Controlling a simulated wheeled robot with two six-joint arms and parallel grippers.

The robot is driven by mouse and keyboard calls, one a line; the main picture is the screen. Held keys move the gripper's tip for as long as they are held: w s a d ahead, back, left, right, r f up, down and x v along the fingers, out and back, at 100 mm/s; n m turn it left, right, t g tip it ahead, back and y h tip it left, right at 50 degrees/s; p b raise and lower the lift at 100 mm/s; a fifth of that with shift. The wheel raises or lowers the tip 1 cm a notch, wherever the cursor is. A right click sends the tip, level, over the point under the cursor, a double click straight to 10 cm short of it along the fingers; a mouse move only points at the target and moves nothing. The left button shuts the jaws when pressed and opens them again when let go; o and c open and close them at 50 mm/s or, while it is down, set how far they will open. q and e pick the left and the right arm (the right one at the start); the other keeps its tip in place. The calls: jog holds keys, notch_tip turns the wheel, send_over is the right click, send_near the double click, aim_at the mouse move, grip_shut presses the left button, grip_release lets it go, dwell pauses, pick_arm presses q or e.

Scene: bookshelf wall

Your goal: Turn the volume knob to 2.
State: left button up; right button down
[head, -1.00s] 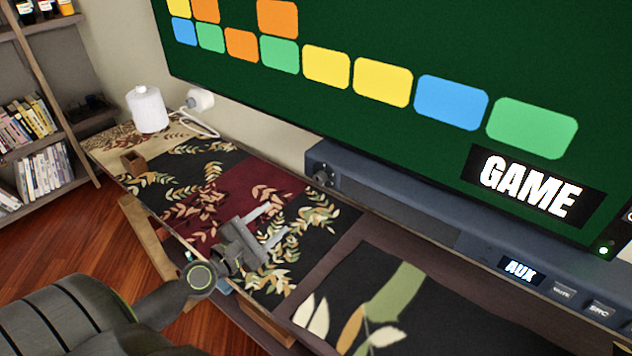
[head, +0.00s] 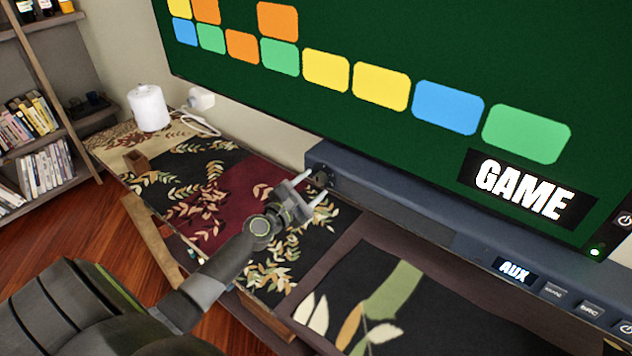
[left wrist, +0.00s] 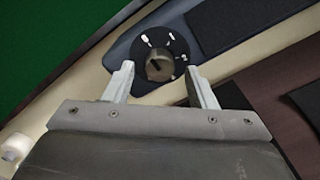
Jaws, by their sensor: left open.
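The volume knob (left wrist: 159,68) is a small grey-brown knob on a dark round dial with white marks, at the end of the blue-grey soundbar (left wrist: 130,45). In the head view the knob (head: 322,174) sits at the soundbar's left end, partly hidden by my gripper. My left gripper (head: 318,187) is open in front of it. In the left wrist view my left gripper's fingertips (left wrist: 158,72) point toward the dial, one on each side below the knob, with nothing between them. Contact cannot be told. The dial's numbers are too small to read. My right gripper is not in view.
A large screen (head: 400,60) hangs above the soundbar. A lit AUX display (head: 513,270) and several buttons are at its right. A white cylinder (head: 148,108) and a small brown box (head: 135,160) stand on the patterned cloth (head: 245,190) at left.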

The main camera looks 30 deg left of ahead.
pick_arm(q)
jog(key=shift+w, duration=1.1)
jog(key=c, duration=1)
